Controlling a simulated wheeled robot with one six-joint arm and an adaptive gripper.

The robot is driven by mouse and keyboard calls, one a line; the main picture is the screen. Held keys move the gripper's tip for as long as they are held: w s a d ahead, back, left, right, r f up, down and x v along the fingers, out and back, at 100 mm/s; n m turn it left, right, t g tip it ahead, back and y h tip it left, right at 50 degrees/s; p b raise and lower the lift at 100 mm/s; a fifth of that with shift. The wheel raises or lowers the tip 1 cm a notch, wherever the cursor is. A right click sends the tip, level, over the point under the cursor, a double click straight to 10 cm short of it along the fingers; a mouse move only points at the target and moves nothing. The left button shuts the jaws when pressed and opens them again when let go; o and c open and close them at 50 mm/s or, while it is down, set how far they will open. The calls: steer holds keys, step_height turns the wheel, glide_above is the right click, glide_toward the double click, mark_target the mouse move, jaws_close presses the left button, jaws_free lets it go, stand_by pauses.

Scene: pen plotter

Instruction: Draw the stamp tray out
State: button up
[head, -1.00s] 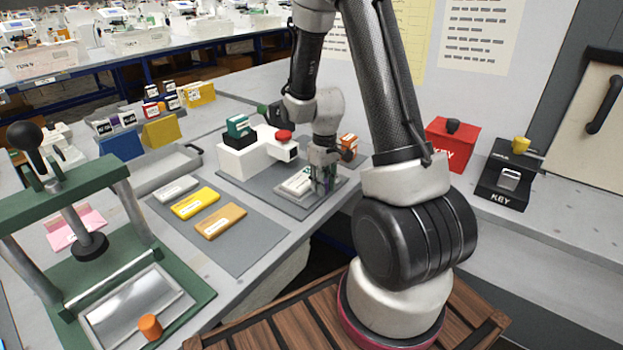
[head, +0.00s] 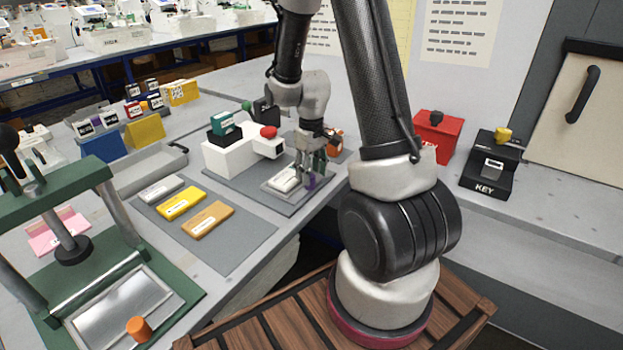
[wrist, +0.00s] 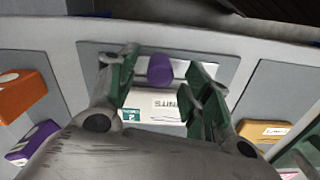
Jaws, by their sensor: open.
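The stamp tray (head: 291,193) is a light plate in front of the white stamping machine (head: 232,153), with a white labelled block (head: 284,180) on it. In the wrist view the tray (wrist: 216,68) lies beneath my fingers, with the white block (wrist: 155,104) on it. A purple knob (wrist: 160,70) stands at the tray's outer edge. My gripper (head: 312,176) is open, pointing down at that edge. In the wrist view my gripper's (wrist: 160,78) green-padded fingers are on either side of the knob, with gaps; I cannot tell whether either touches it.
Grey, yellow and orange blocks (head: 208,220) lie on a mat left of the tray. An orange item (head: 336,142) stands behind my gripper. A green press (head: 75,260) stands front left. A red box (head: 434,136) and black key stand (head: 490,165) are at right.

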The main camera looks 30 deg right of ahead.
step_height(320, 180, up, 9)
steer(key=shift+f, duration=0.15)
stand_by(0.5)
steer(key=s+a+r+m+t, duration=0.1)
steer(key=s+a+r+t, duration=0.1)
steer(key=s+r, duration=0.6)
steer(key=s+a+r+m+t, duration=0.1)
steer(key=s+a+r+t, duration=0.1)
steer(key=s+r, duration=0.6)
steer(key=s+a, duration=0.1)
steer(key=s, duration=0.2)
steer(key=shift+s+r, duration=0.25)
steer(key=shift+s, duration=0.05)
